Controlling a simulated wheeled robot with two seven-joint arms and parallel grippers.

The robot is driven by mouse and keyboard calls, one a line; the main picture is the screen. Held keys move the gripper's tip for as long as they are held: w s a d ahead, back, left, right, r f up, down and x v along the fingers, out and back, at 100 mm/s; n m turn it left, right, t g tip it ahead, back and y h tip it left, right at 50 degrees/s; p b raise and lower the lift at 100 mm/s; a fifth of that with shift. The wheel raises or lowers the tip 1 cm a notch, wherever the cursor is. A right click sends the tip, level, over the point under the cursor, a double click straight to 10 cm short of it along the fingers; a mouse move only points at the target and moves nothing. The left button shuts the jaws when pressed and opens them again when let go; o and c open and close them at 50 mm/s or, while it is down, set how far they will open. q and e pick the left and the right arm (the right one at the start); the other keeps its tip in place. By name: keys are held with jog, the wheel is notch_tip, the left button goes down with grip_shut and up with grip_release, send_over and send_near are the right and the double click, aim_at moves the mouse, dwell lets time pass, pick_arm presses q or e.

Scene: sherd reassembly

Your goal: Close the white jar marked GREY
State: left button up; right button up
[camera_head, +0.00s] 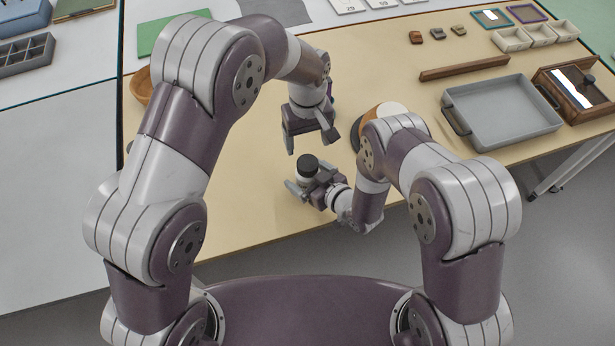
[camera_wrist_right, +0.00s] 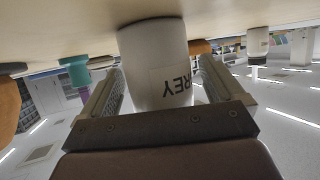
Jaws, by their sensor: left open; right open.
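The white jar marked GREY (camera_wrist_right: 155,62) stands on the table and shows upside down in the right wrist view, with "REY" readable. In the head view the jar (camera_head: 306,176) is small, with a dark round top (camera_head: 307,162); I cannot tell whether that is a lid or the opening. My right gripper (camera_head: 310,182) is open, with one finger on each side of the jar; in the wrist view the gripper (camera_wrist_right: 152,92) hides the jar's upper end. My left gripper (camera_head: 311,138) is open and empty, pointing down just beyond the jar.
Round brown, white and dark items (camera_head: 391,109) sit partly behind my right arm. A grey tray (camera_head: 505,112), a wooden bar (camera_head: 464,68) and a wooden box (camera_head: 578,90) lie to the right. A brown bowl (camera_head: 141,86) is at left. Table left of the jar is clear.

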aim_at(308, 162)
jog(key=shift+c, duration=0.3)
jog(key=c, duration=1.5)
grip_shut()
pick_arm(q)
jog(key=n, duration=0.4)
jog(key=shift+n, duration=0.3)
jog(key=shift+f, duration=4)
jog(key=shift+c, duration=0.3)
